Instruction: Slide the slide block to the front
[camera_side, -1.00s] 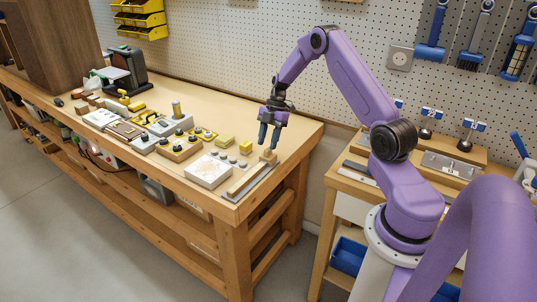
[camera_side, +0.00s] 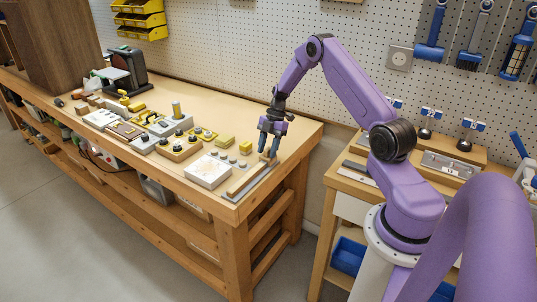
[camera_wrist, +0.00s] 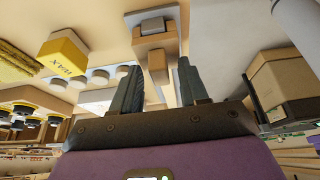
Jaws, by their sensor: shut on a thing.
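The slide block (camera_side: 272,161) is a small wooden piece at the back end of a narrow wood-and-grey slide track (camera_side: 249,181), near the right end of the bench. My gripper (camera_side: 268,154) points down at the block, with its fingertips at block height. In the wrist view, the dark fingers of my gripper (camera_wrist: 158,82) stand on either side of a wooden part of the slide block (camera_wrist: 157,62). My gripper is shut on it. The fingers partly hide the block in the side view.
A white box (camera_side: 207,171) stands left of the track, with a yellow block (camera_side: 225,142) and grey knobs behind. Several knob and switch fixtures fill the bench farther left. The bench's front edge lies just beyond the track's near end. A pegboard wall stands behind.

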